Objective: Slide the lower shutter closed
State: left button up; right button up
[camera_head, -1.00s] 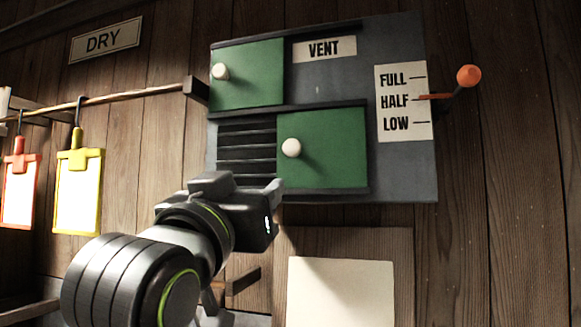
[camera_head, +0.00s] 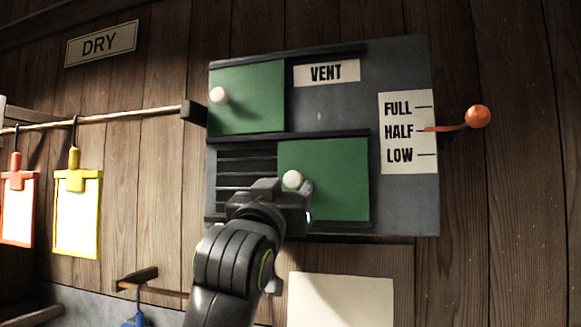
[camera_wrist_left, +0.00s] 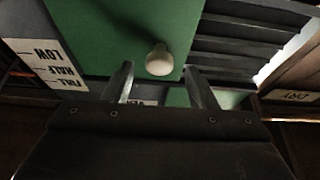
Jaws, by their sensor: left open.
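The lower shutter (camera_head: 340,185) is a green panel with a white knob (camera_head: 292,179) near its left edge. It covers the right part of its track, and dark vent slats (camera_head: 240,165) show bare to its left. My left gripper (camera_head: 285,188) is at the knob, just below and left of it in the head view. In the left wrist view, the knob (camera_wrist_left: 158,60) lies between and just beyond the two parted fingertips (camera_wrist_left: 160,76), with no clear contact. The gripper is open. The arm hides the lower slats and part of the bottom rail. My right gripper is out of view.
The green upper shutter (camera_head: 255,105) has its own white knob (camera_head: 218,95). An orange-knobbed lever (camera_head: 477,117) points near HALF at the right. Red (camera_head: 17,200) and yellow (camera_head: 77,215) tags hang from a wooden rod at the left. A pale board (camera_head: 340,300) is below.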

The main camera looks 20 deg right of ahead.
aim_at(320, 180)
pick_arm(q)
jog(key=shift+p+x, duration=0.65)
jog(key=shift+x, duration=0.85)
jog(key=shift+c, duration=0.3)
grip_shut()
